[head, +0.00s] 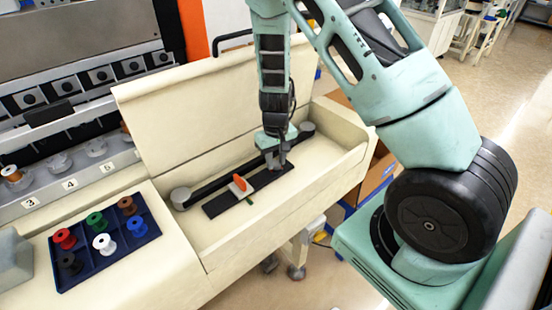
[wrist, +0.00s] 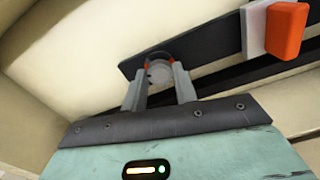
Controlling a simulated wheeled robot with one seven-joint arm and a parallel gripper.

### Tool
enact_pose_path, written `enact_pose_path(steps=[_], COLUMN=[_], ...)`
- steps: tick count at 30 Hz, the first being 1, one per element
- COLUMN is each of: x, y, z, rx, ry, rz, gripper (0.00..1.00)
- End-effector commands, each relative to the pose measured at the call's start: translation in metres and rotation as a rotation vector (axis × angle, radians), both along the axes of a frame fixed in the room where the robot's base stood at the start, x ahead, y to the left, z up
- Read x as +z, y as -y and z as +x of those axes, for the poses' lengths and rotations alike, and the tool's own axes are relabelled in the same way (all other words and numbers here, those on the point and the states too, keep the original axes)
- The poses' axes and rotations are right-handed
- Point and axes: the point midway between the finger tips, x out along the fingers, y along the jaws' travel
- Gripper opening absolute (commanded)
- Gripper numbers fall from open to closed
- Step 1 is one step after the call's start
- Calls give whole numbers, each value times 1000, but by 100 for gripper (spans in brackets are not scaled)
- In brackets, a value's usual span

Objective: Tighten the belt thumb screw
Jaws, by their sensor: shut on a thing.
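My gripper (head: 276,166) reaches down into the cream housing. In the wrist view its two fingers (wrist: 160,74) are closed around a small round grey knob, which looks like the thumb screw (wrist: 159,71), at the end of a black bar (wrist: 208,43). In the head view the fingers hide the screw. A dark belt (head: 225,181) runs between a grey pulley (head: 181,196) at left and a darker pulley (head: 307,128) at right. I cannot tell how tight the screw or belt is.
An orange tab (head: 240,183) on a pale block sits on the black bar, left of my gripper. The housing's lid (head: 190,115) stands open behind; its front wall (head: 290,210) is near. A blue tray (head: 120,250) of coloured spools lies at left.

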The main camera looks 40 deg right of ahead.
Motion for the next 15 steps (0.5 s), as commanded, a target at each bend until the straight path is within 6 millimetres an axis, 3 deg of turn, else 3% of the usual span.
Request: enact_pose_path(steps=[15], x=[2], y=[0], z=[1], rx=[-490], ry=[1], rz=[1], gripper=[6])
